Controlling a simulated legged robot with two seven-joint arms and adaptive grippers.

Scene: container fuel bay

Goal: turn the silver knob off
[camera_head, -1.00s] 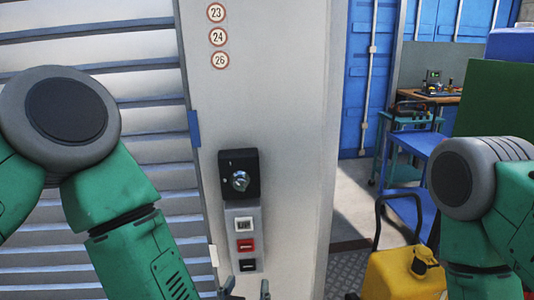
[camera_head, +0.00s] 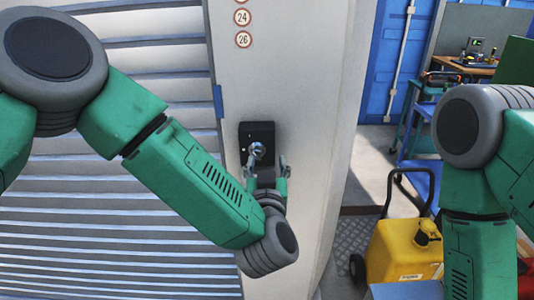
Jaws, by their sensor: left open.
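The silver knob (camera_head: 257,149) sits on a black switch box (camera_head: 256,133) on the light grey post. My left gripper (camera_head: 266,163) is open, with its two fingers pointing up just below the knob. One finger is at the lower left of the knob and the other is to its right. I cannot tell whether either finger touches it. The knob's lower part is close to the fingers, and its exact setting is too small to read. My right arm shows at the right, but its gripper is out of view.
The grey post (camera_head: 310,80) stands beside a slatted shutter (camera_head: 140,220). My left arm hides the button panel below the switch box.

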